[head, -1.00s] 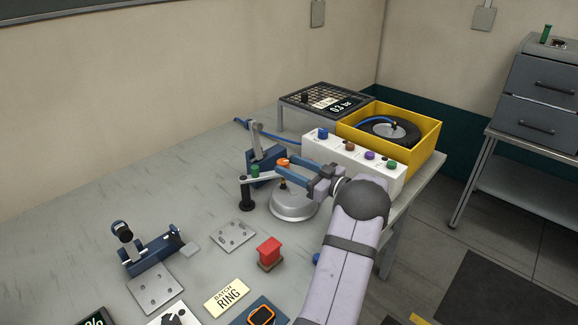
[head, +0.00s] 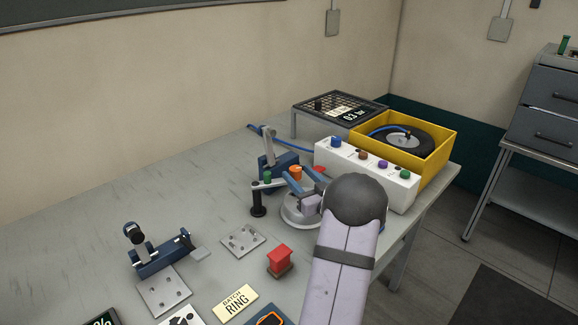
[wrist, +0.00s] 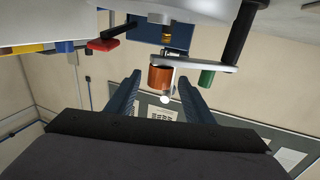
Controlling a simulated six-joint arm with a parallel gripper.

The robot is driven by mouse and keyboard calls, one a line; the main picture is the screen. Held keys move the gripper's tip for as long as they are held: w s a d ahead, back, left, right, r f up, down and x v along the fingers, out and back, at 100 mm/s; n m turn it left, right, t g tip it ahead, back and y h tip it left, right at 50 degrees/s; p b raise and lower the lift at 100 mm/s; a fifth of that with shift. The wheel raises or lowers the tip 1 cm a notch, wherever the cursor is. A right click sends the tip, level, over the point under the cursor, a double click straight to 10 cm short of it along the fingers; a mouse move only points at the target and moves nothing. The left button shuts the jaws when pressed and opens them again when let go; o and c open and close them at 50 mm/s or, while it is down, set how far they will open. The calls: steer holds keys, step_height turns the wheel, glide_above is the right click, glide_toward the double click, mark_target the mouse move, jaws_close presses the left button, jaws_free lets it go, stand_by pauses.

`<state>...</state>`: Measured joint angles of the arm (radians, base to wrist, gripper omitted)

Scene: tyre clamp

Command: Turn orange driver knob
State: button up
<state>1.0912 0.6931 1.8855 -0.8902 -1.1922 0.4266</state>
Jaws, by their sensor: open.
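The orange driver knob (head: 295,172) is a short cylinder by a grey arm of the blue clamp (head: 276,168), above a round silver dome (head: 298,211). In the wrist view the knob (wrist: 160,77) appears between the tips of my gripper (wrist: 160,71). The blue fingers are apart, one on each side of it, with visible gaps; how far they reach along it I cannot tell. In the head view my gripper (head: 300,184) is close to the knob and partly hidden by my arm. A green cylinder (wrist: 207,77) is beside the right finger.
A black post (head: 257,200) stands left of the dome. A white box with coloured knobs (head: 340,157) and a yellow crate with a tyre (head: 447,151) stand behind right. A red block (head: 279,258) and metal plate (head: 243,240) lie in front.

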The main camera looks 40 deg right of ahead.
steer(key=p+x, duration=0.1)
steer(key=x, duration=0.5)
steer(key=shift+w+p, duration=0.35)
steer(key=shift+p, duration=0.05)
steer(key=shift+d, duration=0.1)
steer(key=c, duration=1.1)
